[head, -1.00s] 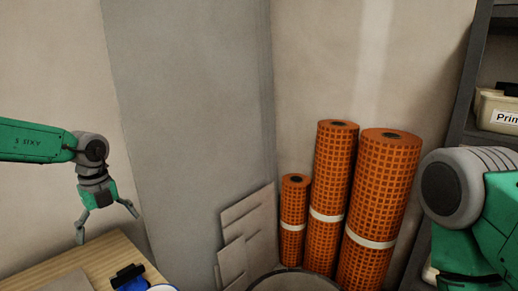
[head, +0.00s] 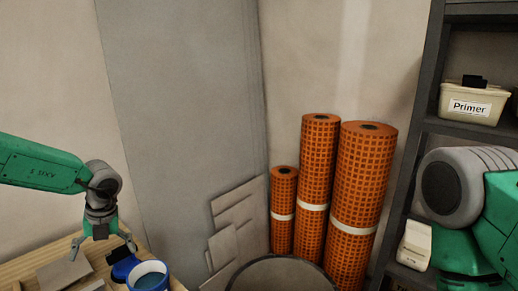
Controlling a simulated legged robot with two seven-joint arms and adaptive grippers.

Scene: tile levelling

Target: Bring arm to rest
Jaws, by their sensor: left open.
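My left gripper (head: 104,245) hangs from the green left arm at the lower left of the head view, its fingers pointing down and spread open. It is over the wooden table (head: 28,262), close to a blue tool (head: 123,268) with a black part. I cannot tell whether a finger touches the tool. My right arm (head: 460,200) fills the lower right edge, and its gripper is out of view.
A blue-rimmed cup (head: 148,275) and a grey tile (head: 64,273) are on the table. A round dark-rimmed bin (head: 282,275) stands at the bottom middle. Orange rolls (head: 358,195) and leaning tiles (head: 238,222) stand behind it. A shelf (head: 425,130) holds a Primer box (head: 472,103).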

